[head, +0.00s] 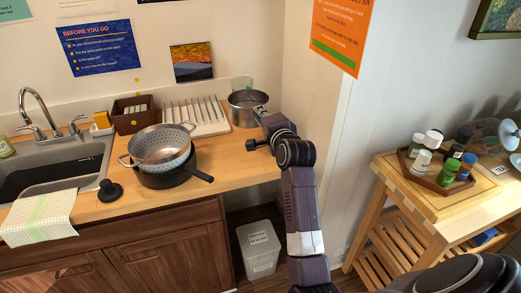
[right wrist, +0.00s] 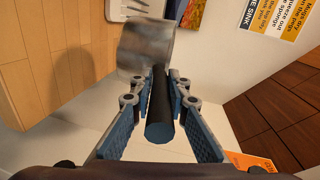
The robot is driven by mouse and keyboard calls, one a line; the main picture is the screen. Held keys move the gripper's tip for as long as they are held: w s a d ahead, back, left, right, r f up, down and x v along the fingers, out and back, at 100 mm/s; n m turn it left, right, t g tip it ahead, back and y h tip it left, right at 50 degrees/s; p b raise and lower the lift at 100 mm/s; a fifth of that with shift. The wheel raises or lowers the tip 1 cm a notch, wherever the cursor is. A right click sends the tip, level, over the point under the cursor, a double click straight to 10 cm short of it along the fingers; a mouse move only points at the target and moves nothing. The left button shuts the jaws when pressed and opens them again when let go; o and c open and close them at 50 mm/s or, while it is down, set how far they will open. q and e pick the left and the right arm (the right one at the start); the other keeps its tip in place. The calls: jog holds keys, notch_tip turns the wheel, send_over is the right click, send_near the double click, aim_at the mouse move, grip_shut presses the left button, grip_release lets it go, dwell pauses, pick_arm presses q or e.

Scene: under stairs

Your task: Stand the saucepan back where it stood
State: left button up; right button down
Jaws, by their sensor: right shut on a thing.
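The steel saucepan (head: 247,108) is upright at the back right corner of the wooden counter (head: 240,155), beside the white dish rack. My right gripper (head: 262,124) is shut on its handle. In the right wrist view, the saucepan's steel side (right wrist: 146,46) is beyond the fingers, and its black handle (right wrist: 160,110) lies between the pads of my right gripper (right wrist: 160,105). I cannot tell for sure whether its base touches the counter. My left gripper is not in view.
A colander (head: 160,146) sits on a dark pan (head: 170,178) whose handle points right. The dish rack (head: 195,117), a glass (head: 242,83) and a wall corner are close to the saucepan. The counter's front right is clear. A bin (head: 259,248) stands below.

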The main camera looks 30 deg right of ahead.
jog(key=shift+f+p, duration=0.5)
jog(key=shift+f, duration=5.85)
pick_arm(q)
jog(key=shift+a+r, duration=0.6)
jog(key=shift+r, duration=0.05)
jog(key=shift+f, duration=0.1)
pick_arm(e)
jog(key=c, duration=2.2)
grip_release()
jog(key=shift+f, duration=0.3)
jog(key=shift+c, duration=0.2)
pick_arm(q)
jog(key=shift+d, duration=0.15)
pick_arm(e)
jog(key=o, duration=0.4)
jog(key=shift+s+a+r, duration=0.1)
jog(key=shift+s+r, duration=0.05)
jog(key=shift+r, duration=0.05)
pick_arm(q)
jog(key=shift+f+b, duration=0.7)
jog(key=shift+b, duration=0.1)
pick_arm(e)
jog(key=v, duration=1.1)
jog(key=shift+s, duration=0.4)
